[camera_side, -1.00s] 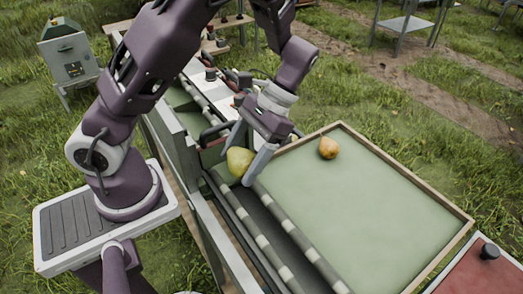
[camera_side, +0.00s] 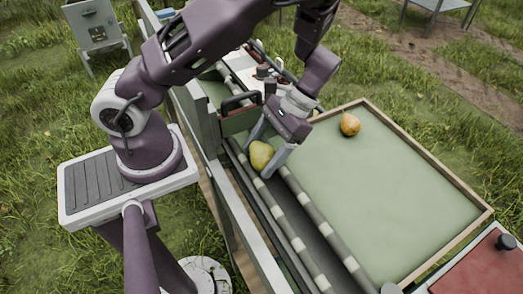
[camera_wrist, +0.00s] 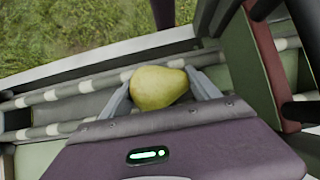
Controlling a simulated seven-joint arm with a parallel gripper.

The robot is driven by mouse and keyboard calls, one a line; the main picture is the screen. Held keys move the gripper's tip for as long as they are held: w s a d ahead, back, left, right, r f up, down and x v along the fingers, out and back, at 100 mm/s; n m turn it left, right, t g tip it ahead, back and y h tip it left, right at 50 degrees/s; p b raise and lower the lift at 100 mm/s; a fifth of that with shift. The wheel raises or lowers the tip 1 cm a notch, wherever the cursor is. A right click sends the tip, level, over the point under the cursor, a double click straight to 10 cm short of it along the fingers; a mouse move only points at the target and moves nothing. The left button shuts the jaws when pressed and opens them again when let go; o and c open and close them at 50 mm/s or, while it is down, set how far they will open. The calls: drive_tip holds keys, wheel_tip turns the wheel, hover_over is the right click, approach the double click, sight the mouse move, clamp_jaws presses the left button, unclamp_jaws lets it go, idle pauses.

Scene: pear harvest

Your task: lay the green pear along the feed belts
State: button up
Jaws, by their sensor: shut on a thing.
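The green pear (camera_side: 262,156) is yellow-green and sits between the fingers of my gripper (camera_side: 264,151), which is shut on it. It also shows in the wrist view (camera_wrist: 158,88), between both grey fingers, with its long axis roughly along the belts. The feed belts are two parallel grey-and-white banded strips, the left one (camera_side: 283,226) and the right one (camera_side: 318,216), with a dark gap between. The pear is over the upper part of the belts. I cannot tell whether it touches them.
An orange-yellow pear (camera_side: 350,124) lies in the wood-rimmed green tray (camera_side: 440,178) right of the belts. A grey rail (camera_side: 245,232) runs along the left. A dark-handled part (camera_side: 238,104) stands close behind the gripper. A red surface (camera_side: 480,268) is at bottom right.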

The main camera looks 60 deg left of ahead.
drive_tip(key=o, duration=1.6)
drive_tip(key=v, duration=0.7)
drive_tip(key=shift+r, duration=0.15)
drive_tip(key=s+r+t, duration=0.4)
drive_tip(key=r, duration=0.2)
drive_tip(key=s+r+t, duration=0.4)
drive_tip(key=r, duration=0.2)
drive_tip(key=s+r+t, duration=0.3)
drive_tip(key=r+t, duration=0.1)
drive_tip(key=r, duration=0.2)
drive_tip(key=shift+s+r+t, duration=0.2)
drive_tip(key=shift+s+t, duration=0.2)
